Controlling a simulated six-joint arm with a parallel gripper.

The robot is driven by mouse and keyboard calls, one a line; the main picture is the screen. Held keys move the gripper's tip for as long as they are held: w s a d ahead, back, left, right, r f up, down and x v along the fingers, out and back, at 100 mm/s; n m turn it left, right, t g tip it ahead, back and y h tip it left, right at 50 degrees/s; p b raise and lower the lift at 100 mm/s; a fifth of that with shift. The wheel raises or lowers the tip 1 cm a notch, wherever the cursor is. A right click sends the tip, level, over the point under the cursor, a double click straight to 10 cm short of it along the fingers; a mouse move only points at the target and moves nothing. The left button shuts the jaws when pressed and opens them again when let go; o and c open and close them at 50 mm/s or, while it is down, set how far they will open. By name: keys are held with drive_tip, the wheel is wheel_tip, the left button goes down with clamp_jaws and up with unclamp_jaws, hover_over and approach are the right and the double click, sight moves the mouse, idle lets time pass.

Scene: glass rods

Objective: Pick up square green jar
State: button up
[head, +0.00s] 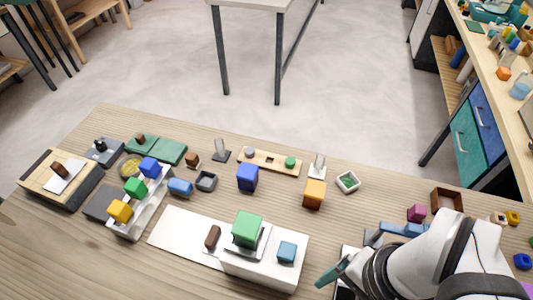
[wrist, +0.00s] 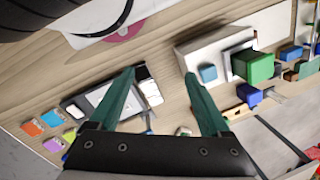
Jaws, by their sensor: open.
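A small square jar (head: 347,182) with a pale rim and green inside stands on the wooden table, right of an orange block, in the head view. In the wrist view a small pale object (wrist: 183,131) near the gripper's base may be this jar, but it is partly hidden. My gripper (wrist: 160,74) has two teal fingers spread wide apart with nothing between the tips. In the head view one teal finger (head: 333,272) shows at the lower right, nearer the camera than the jar and apart from it.
A green cube (head: 247,229) and a blue cube (head: 287,252) sit on a white block (head: 262,268). An orange block (head: 314,194) stands left of the jar. Bare table lies around the jar.

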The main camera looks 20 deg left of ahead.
drive_tip(key=shift+o, duration=1.1)
drive_tip(key=m+t+h, duration=0.2)
drive_tip(key=m+t, duration=1.6)
drive_tip(key=m, duration=1.2)
approach(243, 239)
drive_tip(key=w, duration=0.7)
drive_tip(key=shift+a, duration=0.25)
drive_tip(key=w, duration=0.5)
drive_tip(key=shift+w+d+f, duration=0.15)
drive_tip(key=shift+w+d, duration=0.15)
clamp_jaws()
